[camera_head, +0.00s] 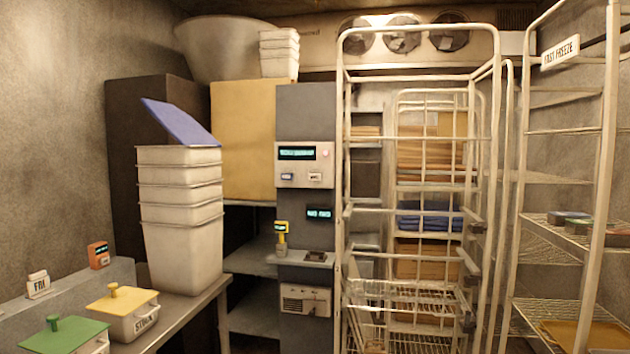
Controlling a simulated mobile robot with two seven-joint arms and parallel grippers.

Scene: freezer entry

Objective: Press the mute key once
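A white control panel (304,165) is mounted on the grey column (305,112) in the middle of the view. It has a lit teal display (296,153), a small reddish round lamp or button (325,154) and two small pale labelled keys, one at the left (287,177) and one at the right (315,177). The key labels are too small to read, so I cannot tell which is the mute key. Neither of my grippers is in view.
A wire cage trolley (347,200) stands just right of the column. At the left, a counter holds stacked white tubs (183,250), a yellow-lidded box (130,318) and a green-lidded box (65,335). A second display (319,213) and a yellow handheld device (281,232) are below the panel.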

